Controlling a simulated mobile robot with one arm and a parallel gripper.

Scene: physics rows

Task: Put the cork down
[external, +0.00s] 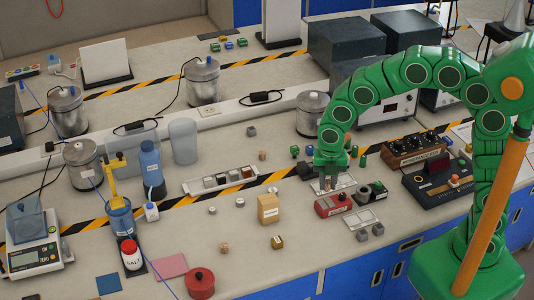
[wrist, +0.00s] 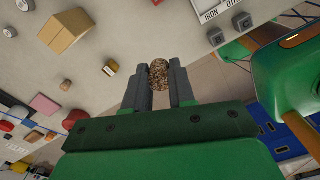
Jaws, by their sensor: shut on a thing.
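The cork (wrist: 159,74) is a round, speckled brown piece between my two fingertips in the wrist view. My gripper (wrist: 159,82) is shut on it, with one grey finger on each side. In the external view my gripper (external: 327,184) points down over the bench, just behind and left of a red box (external: 333,205). The cork is too small there to make out clearly. Its height above the bench is hard to tell.
A wooden block (external: 268,209), a brass weight (external: 277,242) and dark lettered cubes (external: 377,229) stand near. A white tray of samples (external: 220,179) lies left of my gripper. The bench's front middle has bare room (external: 315,255), ending at the edge above blue cabinets.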

